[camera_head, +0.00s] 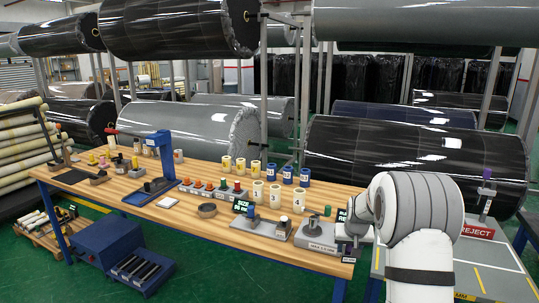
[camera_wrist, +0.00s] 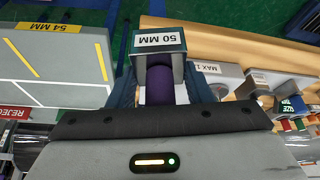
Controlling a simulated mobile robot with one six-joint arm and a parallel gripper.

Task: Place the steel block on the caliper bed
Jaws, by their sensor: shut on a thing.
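In the wrist view a grey steel block (camera_wrist: 159,59) with a "50 MM" label and a purple knob is held by my gripper (camera_wrist: 160,88). My fingers flank the purple knob, and the block is beyond them. In the head view my gripper (camera_head: 353,236) is at the right end of the wooden table, and the block there is hard to make out. The caliper, with its grey bed (camera_head: 262,233), stands on the table left of my gripper, next to a "SIZE" display (camera_head: 243,208).
A grey gauge with a "MAX" label (camera_head: 321,246) stands between the caliper and my gripper. Behind are several numbered rolls (camera_head: 257,190). A blue press (camera_head: 165,160) stands at left. The grey reject table (camera_head: 500,262) is at right.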

